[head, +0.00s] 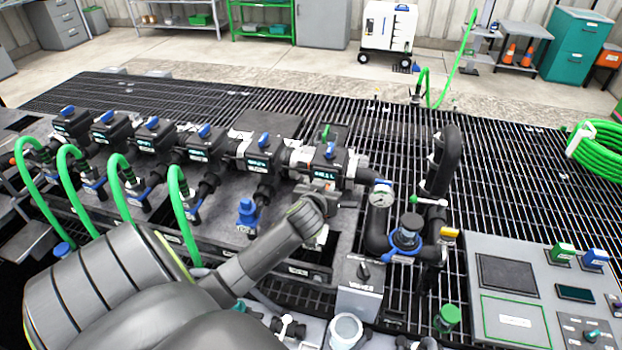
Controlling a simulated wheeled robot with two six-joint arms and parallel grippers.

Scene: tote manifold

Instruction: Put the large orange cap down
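I cannot make out a large orange cap in the head view. My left arm comes in from the lower left and ends over the front of the manifold, below the rightmost valve block (325,163). My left gripper (322,232) is mostly hidden behind its own wrist, so I cannot see its fingers clearly or whether it holds anything. My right gripper is not in view.
Several black valve blocks with blue handles stand in a row, with green hoses (180,205) at the left. A pressure gauge (382,194) and black pipe (440,165) stand right of my wrist. A control panel (540,300) is at lower right. Open grating (510,180) lies beyond.

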